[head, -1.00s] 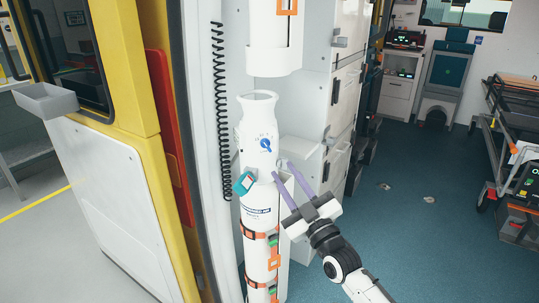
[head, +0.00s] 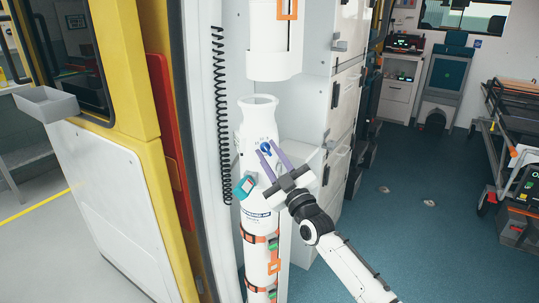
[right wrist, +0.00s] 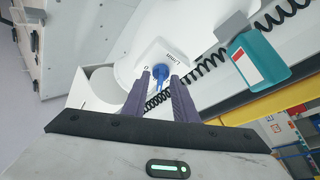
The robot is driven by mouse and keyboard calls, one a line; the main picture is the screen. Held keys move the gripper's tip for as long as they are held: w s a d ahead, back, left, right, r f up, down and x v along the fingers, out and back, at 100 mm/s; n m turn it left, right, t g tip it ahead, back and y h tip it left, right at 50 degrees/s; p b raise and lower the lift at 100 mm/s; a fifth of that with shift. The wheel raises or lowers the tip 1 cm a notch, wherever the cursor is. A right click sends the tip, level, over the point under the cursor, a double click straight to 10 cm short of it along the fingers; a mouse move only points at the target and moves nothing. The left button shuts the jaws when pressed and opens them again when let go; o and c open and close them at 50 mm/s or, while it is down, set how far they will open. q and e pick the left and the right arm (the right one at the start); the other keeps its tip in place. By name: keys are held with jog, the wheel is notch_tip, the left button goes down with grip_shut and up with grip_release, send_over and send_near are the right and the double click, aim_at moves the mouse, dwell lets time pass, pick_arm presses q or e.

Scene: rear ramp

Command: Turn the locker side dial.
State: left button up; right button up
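The dial is a blue knob (head: 266,147) on the upper front of a white strapped cylinder (head: 258,108), with small marks around it. It also shows in the right wrist view as a blue knob (right wrist: 161,75). My right gripper (head: 268,146) has its two purple fingers apart, with the tips at the dial, one on each side. In the right wrist view the fingers (right wrist: 160,76) flank the knob with gaps; I cannot tell whether the tips reach past its face. My left gripper is not in view.
A teal-and-grey device (head: 244,187) hangs on the cylinder's left, close to my gripper. A black coiled cord (head: 221,120) hangs farther left. A second white cylinder (head: 274,50) is above.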

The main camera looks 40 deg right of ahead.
grip_shut()
